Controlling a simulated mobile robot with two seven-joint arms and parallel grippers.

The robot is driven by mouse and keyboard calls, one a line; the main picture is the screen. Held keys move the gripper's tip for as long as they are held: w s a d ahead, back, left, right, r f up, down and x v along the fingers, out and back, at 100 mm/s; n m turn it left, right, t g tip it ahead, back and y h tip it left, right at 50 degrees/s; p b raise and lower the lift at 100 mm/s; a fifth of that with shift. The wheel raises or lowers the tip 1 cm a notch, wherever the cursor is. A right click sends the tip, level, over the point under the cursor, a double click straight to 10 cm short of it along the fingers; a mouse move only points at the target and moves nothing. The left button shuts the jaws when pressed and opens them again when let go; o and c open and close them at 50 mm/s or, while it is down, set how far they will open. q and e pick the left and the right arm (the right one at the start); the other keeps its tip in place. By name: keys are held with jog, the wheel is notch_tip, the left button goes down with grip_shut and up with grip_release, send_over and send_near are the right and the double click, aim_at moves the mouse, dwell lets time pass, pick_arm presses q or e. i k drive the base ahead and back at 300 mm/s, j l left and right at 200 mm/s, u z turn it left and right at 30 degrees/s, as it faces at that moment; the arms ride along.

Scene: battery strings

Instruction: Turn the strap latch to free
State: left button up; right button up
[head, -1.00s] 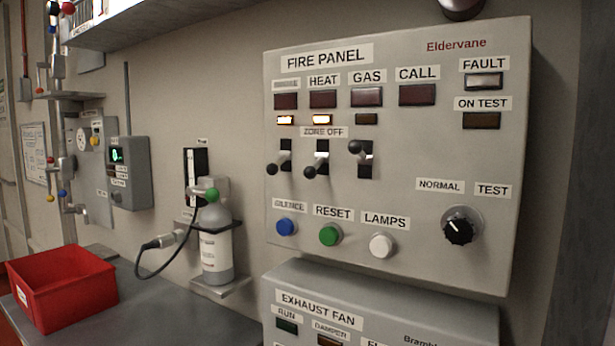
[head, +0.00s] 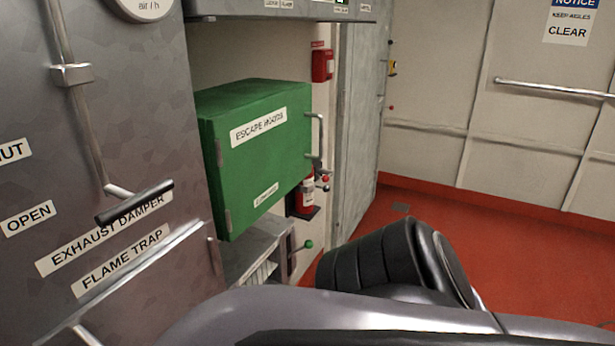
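I cannot make out a strap latch in this view. Neither of my grippers is in view. A dark, rounded part of my own body fills the bottom centre and right and hides what lies behind it. A grey metal duct (head: 150,150) stands at the left, labelled EXHAUST DAMPER and FLAME TRAP.
A green box (head: 222,140) labelled ESCAPE HOODS, with a handle (head: 319,137), is on the wall. A fire extinguisher (head: 306,196) is below it. A red call point (head: 322,65) is above. Red floor (head: 540,240) is clear at the right, with a handrail (head: 550,88) behind.

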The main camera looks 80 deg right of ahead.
aim_at(325, 179)
jog(key=z, duration=2.65)
jog(key=i+l, duration=0.25)
jog(key=i+l+u, duration=0.1)
jog(key=l, duration=0.3)
jog(key=i+l, duration=0.35)
jog(key=i+l+u, duration=0.1)
jog(key=l, duration=0.25)
jog(key=i+l, duration=0.3)
jog(key=i+l+u, duration=0.1)
jog(key=i+l, duration=0.15)
jog(key=l, duration=0.2)
jog(key=i+l, duration=0.2)
jog(key=l, duration=0.15)
jog(key=i+l+u, duration=0.1)
jog(key=l, duration=0.3)
jog(key=i+l, duration=0.55)
jog(key=u, duration=0.05)
